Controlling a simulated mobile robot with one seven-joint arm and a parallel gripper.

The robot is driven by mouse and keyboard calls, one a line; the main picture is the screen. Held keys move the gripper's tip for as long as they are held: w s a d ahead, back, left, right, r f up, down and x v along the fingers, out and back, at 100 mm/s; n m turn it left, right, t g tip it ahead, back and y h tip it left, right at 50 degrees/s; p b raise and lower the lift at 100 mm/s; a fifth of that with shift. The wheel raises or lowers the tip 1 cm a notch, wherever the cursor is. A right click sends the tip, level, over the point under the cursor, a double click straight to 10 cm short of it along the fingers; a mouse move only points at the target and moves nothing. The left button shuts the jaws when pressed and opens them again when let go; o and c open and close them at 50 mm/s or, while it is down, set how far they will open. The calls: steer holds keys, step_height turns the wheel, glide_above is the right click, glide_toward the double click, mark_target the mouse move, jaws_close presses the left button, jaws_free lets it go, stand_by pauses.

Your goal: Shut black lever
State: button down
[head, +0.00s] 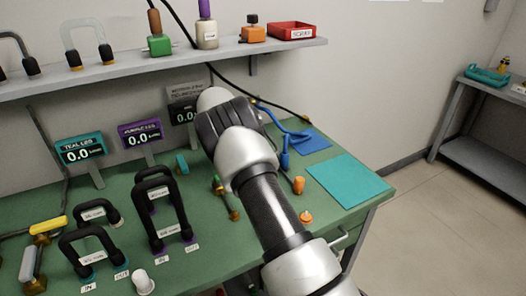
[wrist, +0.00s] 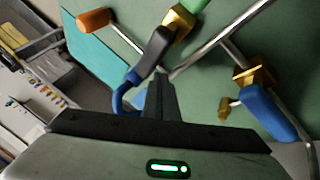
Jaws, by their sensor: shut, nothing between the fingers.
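In the wrist view, a black lever (wrist: 153,52) slants down and left from a brass valve (wrist: 179,20) on a thin metal pipe. My gripper (wrist: 160,78) is shut and empty. Its fingertips are right at the lower end of the black lever; I cannot tell whether they touch it. In the head view my arm covers the black lever and the gripper's fingers.
In the wrist view, a blue-handled brass valve (wrist: 255,75) is at right and an orange handle (wrist: 95,20) at upper left. In the head view, several black-handled hoses, a purple display (head: 140,135) and a teal mat (head: 345,180) occupy the green bench (head: 205,262).

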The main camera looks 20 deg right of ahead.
steer(key=shift+r, duration=0.1)
steer(key=p+v, duration=0.1)
steer(key=v, duration=0.6)
steer(key=shift+r, duration=0.15)
steer(key=shift+a, duration=0.15)
